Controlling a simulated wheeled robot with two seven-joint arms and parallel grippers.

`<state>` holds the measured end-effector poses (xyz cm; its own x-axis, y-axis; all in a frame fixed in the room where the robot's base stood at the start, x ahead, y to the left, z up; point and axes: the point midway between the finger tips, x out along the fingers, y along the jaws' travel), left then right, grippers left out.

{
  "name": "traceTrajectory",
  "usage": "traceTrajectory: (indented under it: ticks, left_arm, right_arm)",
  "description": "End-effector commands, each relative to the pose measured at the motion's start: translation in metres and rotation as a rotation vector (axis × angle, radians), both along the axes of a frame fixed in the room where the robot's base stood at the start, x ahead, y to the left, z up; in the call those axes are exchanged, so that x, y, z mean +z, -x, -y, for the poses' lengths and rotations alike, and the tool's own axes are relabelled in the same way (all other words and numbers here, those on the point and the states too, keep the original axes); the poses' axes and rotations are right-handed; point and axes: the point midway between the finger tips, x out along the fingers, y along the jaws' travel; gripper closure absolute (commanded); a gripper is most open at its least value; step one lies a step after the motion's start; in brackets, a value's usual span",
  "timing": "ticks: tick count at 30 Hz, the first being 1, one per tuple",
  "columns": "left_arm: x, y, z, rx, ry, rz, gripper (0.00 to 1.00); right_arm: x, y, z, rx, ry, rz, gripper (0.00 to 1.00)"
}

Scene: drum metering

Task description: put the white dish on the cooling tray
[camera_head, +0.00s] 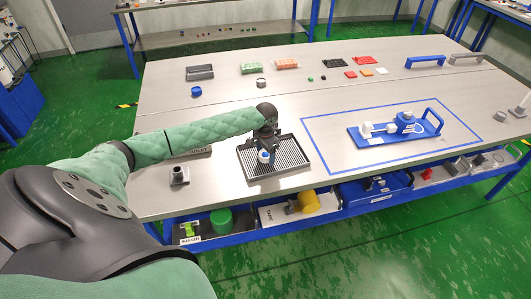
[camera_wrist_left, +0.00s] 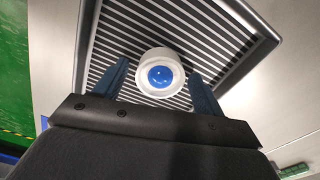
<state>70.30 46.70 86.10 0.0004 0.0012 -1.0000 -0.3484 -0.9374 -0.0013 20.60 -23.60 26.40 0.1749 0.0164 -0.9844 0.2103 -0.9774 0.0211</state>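The white dish (camera_head: 264,158) is round with a blue centre. It appears to rest on the slats of the cooling tray (camera_head: 292,160), a dark-rimmed tray with thin bars near the table's front edge. In the left wrist view the dish (camera_wrist_left: 160,73) is between the fingers of my left gripper (camera_wrist_left: 158,92), with a gap on each side. The slatted tray (camera_wrist_left: 215,30) lies behind it. In the head view my left gripper (camera_head: 267,146) is open, pointing down right at the dish and partly hiding the tray. My right gripper is not in view.
Right of the tray, a blue-taped area (camera_head: 351,109) surrounds a blue carrier (camera_head: 393,135) with white parts. A small grey holder (camera_head: 179,176) stands to the left. Orange, green and red items line the back. Open bins hang below the front edge.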

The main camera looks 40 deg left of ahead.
Motion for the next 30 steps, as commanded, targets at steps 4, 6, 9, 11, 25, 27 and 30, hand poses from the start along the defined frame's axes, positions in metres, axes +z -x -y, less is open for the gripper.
traceTrajectory:
  ticks: [4, 6, 9, 11, 25, 27, 30]
  left_arm:
    - [0.001, 0.000, 0.000, 0.000, 0.000, 0.000, 0.30]
    - [0.003, 0.000, 0.000, 0.000, -0.001, 0.001, 0.30]
    - [0.012, -0.001, 0.000, 0.000, 0.000, 0.002, 0.30]
    - [0.020, -0.001, 0.000, 0.000, 0.000, 0.003, 0.30]
    - [0.104, -0.001, 0.000, 0.000, 0.000, 0.002, 0.30]
    - [0.111, -0.001, 0.000, 0.000, 0.000, 0.001, 0.30]
    - [0.118, -0.001, 0.000, 0.000, 0.001, 0.001, 0.30]
  right_arm:
    - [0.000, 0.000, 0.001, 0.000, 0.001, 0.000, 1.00]
    - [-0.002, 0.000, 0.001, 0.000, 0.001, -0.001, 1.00]
    - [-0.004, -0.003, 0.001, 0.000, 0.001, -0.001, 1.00]
    - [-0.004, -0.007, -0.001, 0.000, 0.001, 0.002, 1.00]
    - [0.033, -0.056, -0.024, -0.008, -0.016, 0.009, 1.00]
    - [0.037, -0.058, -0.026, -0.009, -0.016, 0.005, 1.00]
    - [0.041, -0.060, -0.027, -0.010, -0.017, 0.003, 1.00]
